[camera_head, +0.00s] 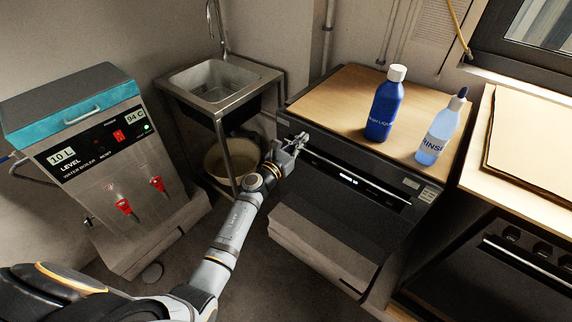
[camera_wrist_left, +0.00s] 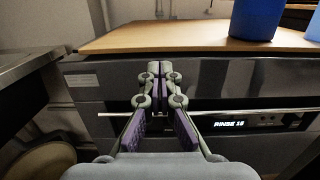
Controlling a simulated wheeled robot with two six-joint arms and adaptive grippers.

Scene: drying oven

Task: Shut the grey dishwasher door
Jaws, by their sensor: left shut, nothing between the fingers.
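The grey dishwasher (camera_head: 300,127) stands in the middle of the head view under a wooden top. Its door (camera_head: 345,212) is upright or nearly so, with a pale handle bar (camera_head: 345,172) and a lit display. I cannot tell whether a small gap remains at its upper edge. My left gripper (camera_head: 301,138) is at the left end of the bar, close to the front. In the left wrist view its shut, empty fingers (camera_wrist_left: 160,68) cover part of the bar (camera_wrist_left: 250,111) and front panel. I cannot tell whether they touch. My right gripper is not in view.
A blue bottle (camera_head: 384,108) and a pale rinse bottle (camera_head: 440,132) stand on the wooden top (camera_head: 345,88). A metal sink (camera_head: 215,78) and water boiler (camera_head: 95,150) are to the left. A black oven (camera_head: 500,262) is at right. A grey block (camera_head: 315,252) juts out low in front.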

